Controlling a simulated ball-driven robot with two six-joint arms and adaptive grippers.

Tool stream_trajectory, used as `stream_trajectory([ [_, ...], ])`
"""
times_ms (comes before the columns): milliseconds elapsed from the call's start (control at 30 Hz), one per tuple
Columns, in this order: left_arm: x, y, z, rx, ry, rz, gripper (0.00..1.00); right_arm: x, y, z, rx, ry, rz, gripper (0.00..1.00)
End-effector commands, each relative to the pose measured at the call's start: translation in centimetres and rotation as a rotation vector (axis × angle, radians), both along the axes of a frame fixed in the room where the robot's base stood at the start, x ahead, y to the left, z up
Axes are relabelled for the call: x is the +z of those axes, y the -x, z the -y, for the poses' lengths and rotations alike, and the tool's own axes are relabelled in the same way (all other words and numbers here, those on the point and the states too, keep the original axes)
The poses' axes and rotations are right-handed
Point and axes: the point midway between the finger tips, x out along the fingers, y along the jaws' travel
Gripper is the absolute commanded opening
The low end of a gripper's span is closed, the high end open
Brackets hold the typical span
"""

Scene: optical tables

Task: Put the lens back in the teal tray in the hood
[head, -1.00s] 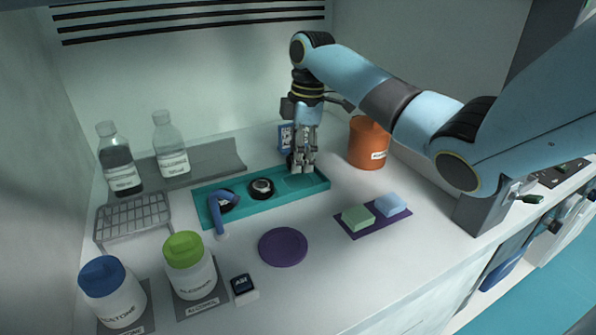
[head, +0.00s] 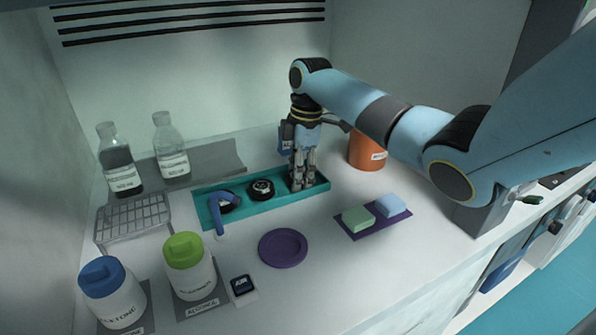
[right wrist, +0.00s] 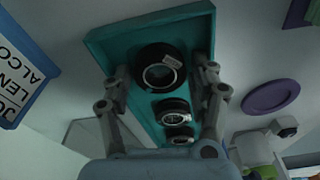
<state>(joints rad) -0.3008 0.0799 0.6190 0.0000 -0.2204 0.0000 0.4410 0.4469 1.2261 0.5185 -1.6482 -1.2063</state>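The teal tray (head: 240,211) lies along the back of the hood floor. My right gripper (head: 303,184) points down at its right end. In the right wrist view the gripper (right wrist: 170,85) is open, its fingers on either side of a black-ringed lens (right wrist: 160,72). A gap shows between that lens and the right finger; the left finger is close to its rim. The lens appears to sit in the tray, though its contact is hard to see. Two more lenses, a middle one (head: 260,190) and a left one (head: 228,203), are in the tray. My left gripper is out of view.
An orange container (head: 366,152) stands right of the gripper. A blue curved tool (head: 217,212) leans over the tray's left end. A purple disc (head: 283,248) and a purple mat (head: 374,224) with two blocks lie in front. Bottles (head: 188,268) stand at left.

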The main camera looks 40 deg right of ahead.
Motion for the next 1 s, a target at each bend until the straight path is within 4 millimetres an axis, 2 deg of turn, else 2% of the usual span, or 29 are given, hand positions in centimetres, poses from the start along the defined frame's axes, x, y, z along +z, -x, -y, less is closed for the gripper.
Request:
stream_trajectory([
  [167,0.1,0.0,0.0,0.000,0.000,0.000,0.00,0.4,0.0,0.0,0.000,0.000,0.001,0.60],
  [267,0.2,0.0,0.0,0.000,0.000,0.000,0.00,1.7,0.0,0.2,0.000,0.003,0.003,0.60],
  [600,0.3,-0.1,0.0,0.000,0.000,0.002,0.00,9.1,0.4,1.0,-0.001,0.002,0.004,0.60],
  [700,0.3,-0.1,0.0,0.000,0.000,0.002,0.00,10.7,0.5,1.1,0.001,0.001,0.003,0.60],
  [833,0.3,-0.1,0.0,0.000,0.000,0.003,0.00,11.9,0.6,1.3,-0.001,0.001,0.002,0.60],
  [1000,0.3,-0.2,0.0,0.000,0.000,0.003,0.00,12.3,0.6,1.3,-0.001,0.000,0.000,0.60],
])
